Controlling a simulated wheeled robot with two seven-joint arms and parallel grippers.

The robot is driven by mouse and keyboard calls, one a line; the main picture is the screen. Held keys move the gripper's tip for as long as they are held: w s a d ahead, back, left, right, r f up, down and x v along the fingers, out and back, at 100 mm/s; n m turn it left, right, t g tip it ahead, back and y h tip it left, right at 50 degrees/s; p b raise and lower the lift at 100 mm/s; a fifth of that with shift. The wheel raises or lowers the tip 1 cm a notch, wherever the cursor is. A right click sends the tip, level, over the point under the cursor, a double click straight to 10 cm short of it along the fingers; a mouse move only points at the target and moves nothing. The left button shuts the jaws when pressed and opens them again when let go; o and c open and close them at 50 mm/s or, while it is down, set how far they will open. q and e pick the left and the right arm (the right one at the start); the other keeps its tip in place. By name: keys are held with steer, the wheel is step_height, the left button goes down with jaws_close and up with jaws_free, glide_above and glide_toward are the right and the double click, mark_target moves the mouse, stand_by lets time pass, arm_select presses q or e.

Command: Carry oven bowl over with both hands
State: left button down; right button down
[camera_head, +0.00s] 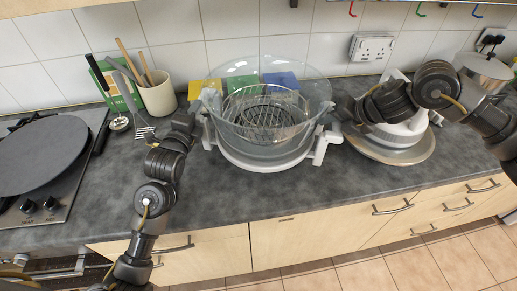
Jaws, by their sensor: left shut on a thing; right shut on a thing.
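The oven bowl (271,150) is a large clear glass bowl near the middle of the head view. A round wire rack (268,112) shows through its glass. A white ring-shaped base with side brackets (262,163) is under the bowl. The bowl looks level. I cannot tell whether it is lifted off the base.
A utensil crock (160,97) stands at the back left, and a dark round pan (38,154) sits on the hob. The front counter is clear.

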arm_select(q)
steer(key=shift+a, duration=0.2)
arm_select(e)
steer(key=shift+d+f, duration=0.15)
steer(key=shift+d, duration=0.1)
arm_select(q)
steer(key=shift+a, duration=0.15)
arm_select(e)
steer(key=shift+w+a, duration=0.1)
steer(key=shift+a, duration=0.05)
arm_select(q)
steer(key=shift+a, duration=0.2)
arm_select(e)
steer(key=shift+a, duration=0.15)
arm_select(q)
steer(key=shift+s+d+f+b, duration=0.1)
steer(key=shift+f+b, duration=0.05)
steer(key=shift+b, duration=0.2)
arm_select(e)
steer(key=shift+f, duration=0.15)
